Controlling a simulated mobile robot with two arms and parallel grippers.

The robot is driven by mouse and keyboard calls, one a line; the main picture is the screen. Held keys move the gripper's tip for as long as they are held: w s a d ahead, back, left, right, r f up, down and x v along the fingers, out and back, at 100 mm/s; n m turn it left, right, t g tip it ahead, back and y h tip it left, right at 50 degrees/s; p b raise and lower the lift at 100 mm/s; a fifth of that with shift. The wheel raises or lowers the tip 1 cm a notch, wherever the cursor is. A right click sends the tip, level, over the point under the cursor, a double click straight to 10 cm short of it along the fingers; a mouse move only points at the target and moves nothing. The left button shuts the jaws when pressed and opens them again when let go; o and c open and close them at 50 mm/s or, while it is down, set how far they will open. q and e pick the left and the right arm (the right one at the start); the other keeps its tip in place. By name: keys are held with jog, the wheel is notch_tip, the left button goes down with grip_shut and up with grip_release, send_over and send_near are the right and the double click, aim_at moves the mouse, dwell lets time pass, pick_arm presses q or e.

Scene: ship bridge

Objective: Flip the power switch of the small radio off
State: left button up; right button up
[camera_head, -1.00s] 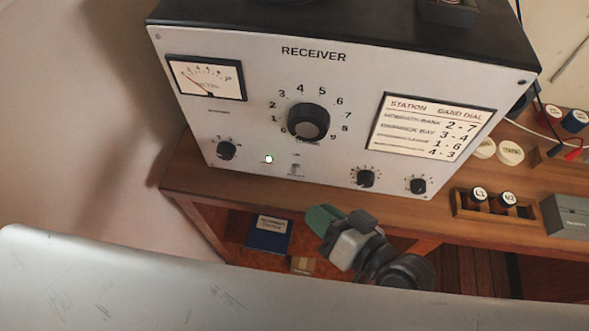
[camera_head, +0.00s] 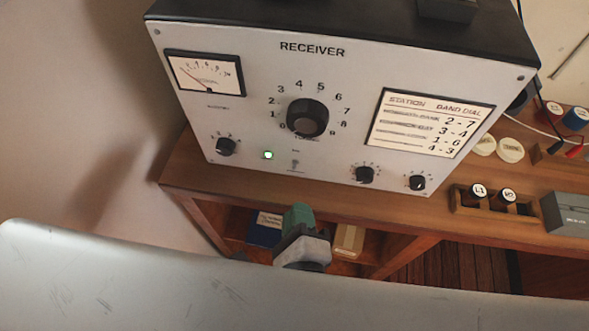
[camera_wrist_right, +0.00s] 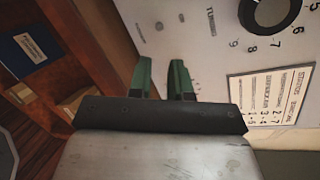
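The small radio is a grey-white box marked RECEIVER (camera_head: 240,110) on a wooden desk. Its power switch (camera_head: 295,164) is a small metal toggle low on the front panel, under the big black tuning knob (camera_head: 307,118). A green lamp (camera_head: 268,155) left of the switch is lit. Whether the lever points up or down is too small to tell. My right gripper (camera_head: 299,212) is below and in front of the panel, under the switch, apart from it. In the right wrist view its two green fingers (camera_wrist_right: 161,80) are spread with nothing between them. My left gripper is not in view.
The desk edge (camera_head: 340,205) runs below the radio. Small knobs (camera_head: 226,147) (camera_head: 364,174) flank the switch. A shelf under the desk holds a blue book (camera_head: 264,228). A rack with two labelled plugs (camera_head: 480,192) and a grey box (camera_head: 570,212) stand at the right.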

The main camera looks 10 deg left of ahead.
aim_at(295, 165)
jog(key=b+x, duration=0.3)
jog(key=x, duration=0.6)
jog(key=shift+w+f, duration=0.15)
jog(key=shift+w, duration=0.05)
jog(key=shift+w+a, duration=0.1)
jog(key=shift+w, duration=0.55)
